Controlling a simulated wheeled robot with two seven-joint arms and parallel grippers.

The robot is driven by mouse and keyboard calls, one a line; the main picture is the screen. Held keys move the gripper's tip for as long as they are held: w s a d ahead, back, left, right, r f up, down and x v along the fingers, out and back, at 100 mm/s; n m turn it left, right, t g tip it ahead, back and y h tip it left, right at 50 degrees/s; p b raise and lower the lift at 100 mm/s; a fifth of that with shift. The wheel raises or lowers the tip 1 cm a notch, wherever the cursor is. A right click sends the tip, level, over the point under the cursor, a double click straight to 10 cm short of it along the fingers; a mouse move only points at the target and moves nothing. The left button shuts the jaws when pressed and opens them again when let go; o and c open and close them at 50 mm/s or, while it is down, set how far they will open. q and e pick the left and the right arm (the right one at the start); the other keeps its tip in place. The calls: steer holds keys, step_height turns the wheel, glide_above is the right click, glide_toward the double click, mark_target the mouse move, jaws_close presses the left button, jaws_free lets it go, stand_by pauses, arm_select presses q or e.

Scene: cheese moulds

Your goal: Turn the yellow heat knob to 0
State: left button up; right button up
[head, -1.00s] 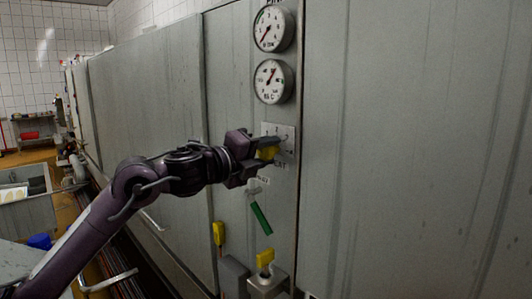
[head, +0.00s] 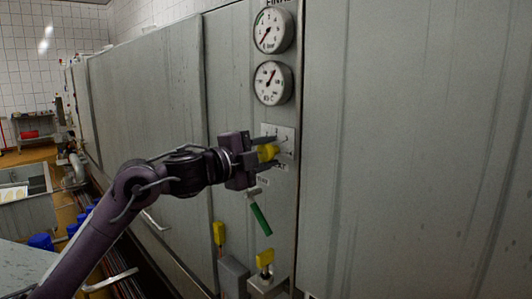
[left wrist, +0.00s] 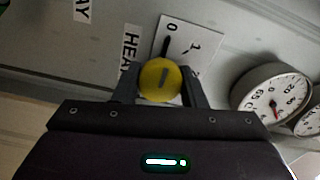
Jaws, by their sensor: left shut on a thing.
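The yellow heat knob (head: 267,153) sits on a pale scale plate (head: 287,138) on the grey cabinet front, below two dials. My left gripper (head: 268,148) has one finger on each side of the knob and is shut on it. In the left wrist view the round knob (left wrist: 160,80) lies between the dark fingers (left wrist: 160,88). A dark line runs from the knob toward the 0 on the scale plate (left wrist: 190,42). A 1 stands to its right, and the plate's further marks are partly hidden. My right gripper is out of view.
Two round dials (head: 273,83) stick out above the knob. A green lever (head: 260,218) hangs below it, with yellow handles (head: 265,258) lower down. A HEAT label (left wrist: 130,50) is beside the plate. The large panel (head: 410,150) to the right is flat and clear.

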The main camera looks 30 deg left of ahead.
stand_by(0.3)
arm_select(q)
steer(key=o, duration=1)
steer(key=shift+s+a+f, duration=0.1)
steer(key=shift+s, duration=0.15)
steer(key=b+v, duration=0.5)
steer(key=v, duration=0.2)
steer(key=shift+s, duration=0.1)
